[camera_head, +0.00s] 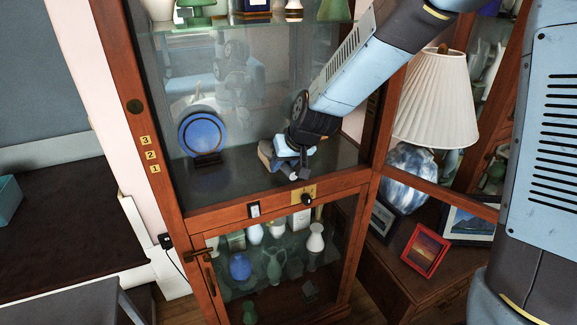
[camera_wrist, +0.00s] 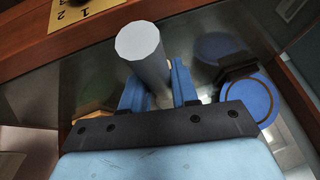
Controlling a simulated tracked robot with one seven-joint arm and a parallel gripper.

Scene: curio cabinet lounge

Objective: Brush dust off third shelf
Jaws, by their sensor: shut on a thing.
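My gripper (camera_head: 292,152) is low inside the cabinet's open upper section, just above the dark, reflective shelf (camera_head: 235,178). In the wrist view its two blue fingers (camera_wrist: 158,88) are shut on a pale grey cylindrical handle (camera_wrist: 141,48), which points towards the front edge. I take it to be the brush handle; its brush end is hidden. A tan piece (camera_head: 266,153) shows beside the fingers in the head view, and I cannot tell whether it belongs to the brush. I cannot make out dust on the shelf.
A blue plate (camera_head: 203,133) on a dark stand is left of my gripper; it also shows in the wrist view (camera_wrist: 245,100). Ornaments, including a green one (camera_head: 196,10), stand on the glass shelf above. A wooden post (camera_head: 140,100) borders the left. A lamp (camera_head: 436,100) stands right.

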